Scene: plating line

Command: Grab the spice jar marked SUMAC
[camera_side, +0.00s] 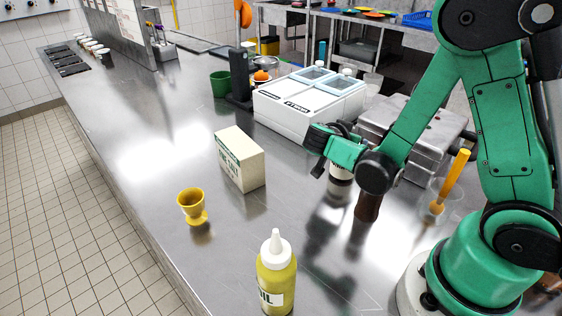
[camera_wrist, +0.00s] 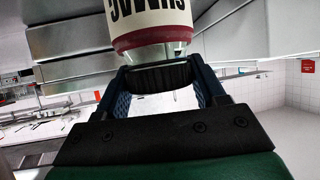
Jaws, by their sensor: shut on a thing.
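The SUMAC jar (camera_wrist: 152,22) has a white label with dark letters, seen upside down, and a dark red band. It is at the top of the wrist view, between the fingertips of my gripper (camera_wrist: 158,70). In the side view the white and dark jar (camera_side: 340,182) is upright, partly hidden by my gripper (camera_side: 330,150). My gripper is shut on the jar. I cannot tell whether the jar's base touches the counter.
A brown cylinder (camera_side: 368,207) stands close by, below my wrist. A white two-lid unit (camera_side: 290,110) and a grey metal press (camera_side: 410,130) are behind. A cream box (camera_side: 240,160), yellow egg cup (camera_side: 192,207) and oil bottle (camera_side: 276,275) stand left and front.

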